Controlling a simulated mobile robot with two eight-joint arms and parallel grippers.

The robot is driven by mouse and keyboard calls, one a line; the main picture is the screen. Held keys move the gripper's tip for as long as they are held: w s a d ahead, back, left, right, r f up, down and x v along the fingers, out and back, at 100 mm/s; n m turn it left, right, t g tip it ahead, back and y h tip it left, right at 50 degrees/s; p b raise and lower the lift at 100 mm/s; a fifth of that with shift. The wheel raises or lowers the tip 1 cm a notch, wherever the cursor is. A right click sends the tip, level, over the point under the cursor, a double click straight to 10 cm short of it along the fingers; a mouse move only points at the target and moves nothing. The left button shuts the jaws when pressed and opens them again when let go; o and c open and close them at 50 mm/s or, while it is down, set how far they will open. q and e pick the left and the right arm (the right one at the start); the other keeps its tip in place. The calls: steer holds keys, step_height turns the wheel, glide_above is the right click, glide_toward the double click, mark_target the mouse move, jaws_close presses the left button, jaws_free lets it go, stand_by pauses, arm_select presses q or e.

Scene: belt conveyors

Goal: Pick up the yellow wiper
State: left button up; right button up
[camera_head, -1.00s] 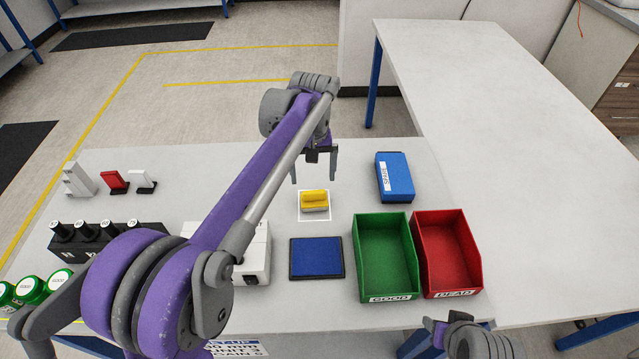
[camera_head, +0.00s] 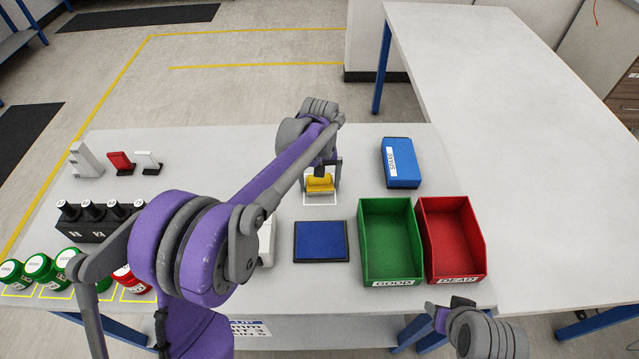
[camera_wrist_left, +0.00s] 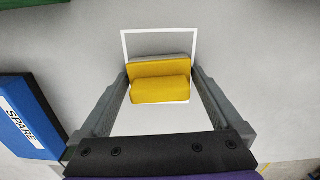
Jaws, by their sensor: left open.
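The yellow wiper (camera_head: 320,184) lies on the grey table inside a white square outline, just beyond the blue pad. In the left wrist view the wiper (camera_wrist_left: 160,82) is a yellow block with a grey strip along its far edge. My left gripper (camera_head: 322,178) is lowered around it, open. In the left wrist view the two fingers (camera_wrist_left: 160,100) stand on either side of the wiper, with small gaps seeming to show. My right gripper (camera_head: 445,312) shows partly at the bottom edge of the head view, beyond the table's front edge; its jaws are unclear.
A blue pad (camera_head: 320,258) lies in front of the wiper. A green bin (camera_head: 391,279), a red bin (camera_head: 455,273) and a blue SPARE box (camera_head: 402,180) stand to the right. A black rack (camera_head: 90,230) and green-lidded jars (camera_head: 40,267) stand left. The right table (camera_head: 530,130) is bare.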

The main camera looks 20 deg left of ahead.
arm_select(q)
steer(key=shift+c, duration=0.2)
steer(key=c, duration=1)
steer(key=shift+r, duration=0.1)
step_height(320, 180, up, 10)
steer(key=shift+f, duration=0.1)
steer(key=o, duration=0.7)
steer(key=c, duration=0.5)
steer(key=shift+c, duration=0.2)
